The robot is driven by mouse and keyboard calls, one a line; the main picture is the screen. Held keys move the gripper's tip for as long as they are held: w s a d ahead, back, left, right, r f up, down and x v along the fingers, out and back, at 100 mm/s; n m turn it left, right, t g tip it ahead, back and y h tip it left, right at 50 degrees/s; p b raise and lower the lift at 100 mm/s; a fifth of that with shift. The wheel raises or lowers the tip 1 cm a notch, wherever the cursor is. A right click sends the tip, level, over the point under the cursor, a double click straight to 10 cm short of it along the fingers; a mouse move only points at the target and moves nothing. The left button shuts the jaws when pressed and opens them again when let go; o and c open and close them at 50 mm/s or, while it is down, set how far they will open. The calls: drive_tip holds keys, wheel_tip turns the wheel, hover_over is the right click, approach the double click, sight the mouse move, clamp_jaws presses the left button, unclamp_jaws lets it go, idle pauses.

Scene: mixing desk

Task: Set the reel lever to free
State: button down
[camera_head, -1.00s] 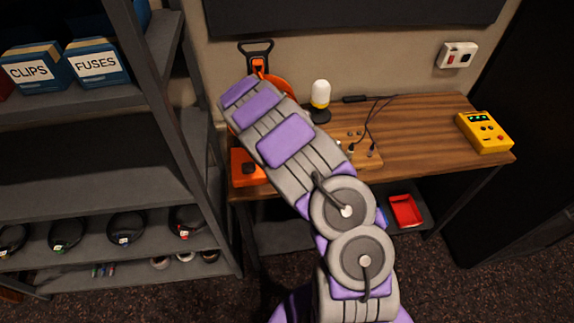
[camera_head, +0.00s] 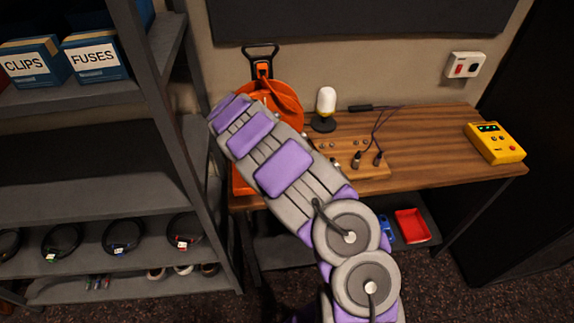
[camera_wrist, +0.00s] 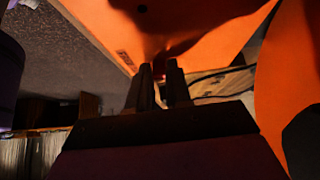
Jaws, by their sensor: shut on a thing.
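The orange reel (camera_head: 285,97) stands at the left end of the wooden desk, with a black handle (camera_head: 261,50) above it. My arm covers much of its front in the head view, and my gripper is hidden there. In the wrist view, my gripper's (camera_wrist: 160,78) two dark fingers are close together against the orange reel body (camera_wrist: 205,32). They are shut on a small part, apparently the reel lever (camera_wrist: 162,60), which shows dark red just at the fingertips. The lever's setting cannot be read.
A white lamp (camera_head: 326,104) and a wooden panel with knobs and cables (camera_head: 372,171) stand right of the reel. A yellow device (camera_head: 494,143) sits at the desk's right end. A grey shelf rack (camera_head: 172,165) stands close on the left.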

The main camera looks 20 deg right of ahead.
drive_tip(key=c, duration=1.3)
unclamp_jaws()
drive_tip(key=shift+w+a+f, duration=0.1)
drive_tip(key=shift+w, duration=0.1)
drive_tip(key=shift+o, duration=1.3)
drive_tip(key=shift+s, duration=0.1)
drive_tip(key=shift+a, duration=0.1)
drive_tip(key=p+v, duration=0.2)
drive_tip(key=v, duration=1)
